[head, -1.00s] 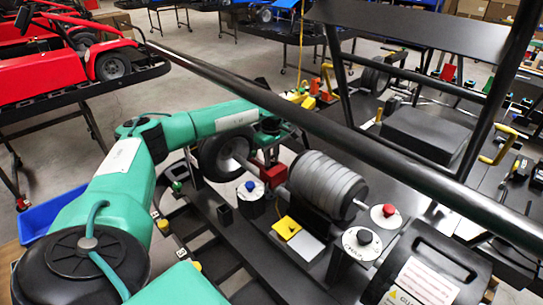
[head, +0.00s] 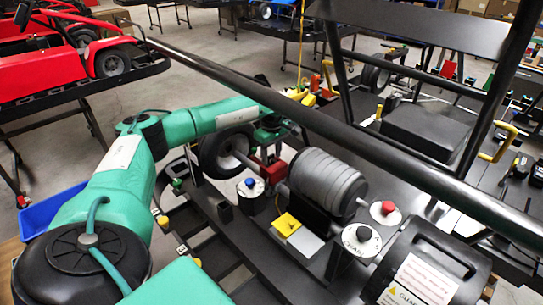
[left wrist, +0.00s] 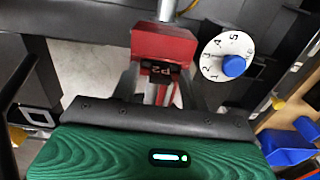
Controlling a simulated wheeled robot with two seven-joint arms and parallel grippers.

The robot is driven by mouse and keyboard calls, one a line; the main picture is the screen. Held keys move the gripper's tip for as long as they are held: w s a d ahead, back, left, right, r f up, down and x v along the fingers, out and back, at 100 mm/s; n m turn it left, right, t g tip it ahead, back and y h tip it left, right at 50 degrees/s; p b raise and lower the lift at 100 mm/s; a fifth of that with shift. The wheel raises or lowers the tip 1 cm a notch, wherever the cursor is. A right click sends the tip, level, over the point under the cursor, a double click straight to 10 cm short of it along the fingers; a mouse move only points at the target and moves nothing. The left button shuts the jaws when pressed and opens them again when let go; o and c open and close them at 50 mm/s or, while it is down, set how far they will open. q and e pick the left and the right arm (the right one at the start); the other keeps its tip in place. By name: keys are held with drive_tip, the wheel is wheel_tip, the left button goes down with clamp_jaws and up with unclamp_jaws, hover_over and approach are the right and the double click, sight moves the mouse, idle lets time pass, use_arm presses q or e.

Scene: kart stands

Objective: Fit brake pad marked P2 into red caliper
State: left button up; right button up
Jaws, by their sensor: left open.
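The red caliper (head: 268,173) sits beside the wheel's axle, left of the grey ribbed cylinder. In the left wrist view the red caliper (left wrist: 163,42) is straight ahead. A dark brake pad (left wrist: 160,69) with an upside-down P2 mark lies at the caliper's near opening. Its depth inside is hard to tell. My left gripper (left wrist: 160,88) is open, its dark fingers on either side of the pad and apart from it. In the head view my left wrist is above and behind the caliper, with its fingers mostly hidden. My right gripper is out of view.
A white dial with a blue knob (left wrist: 234,66) stands close to the right of the caliper in the wrist view. A black tyre (head: 223,153) is left of the caliper, and the ribbed cylinder (head: 318,180) is right. A long black frame tube (head: 350,145) crosses above.

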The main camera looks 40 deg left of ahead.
use_arm(q)
wheel_tip(320, 180, up, 12)
drive_tip(key=b, duration=0.3)
drive_tip(key=shift+f, duration=0.25)
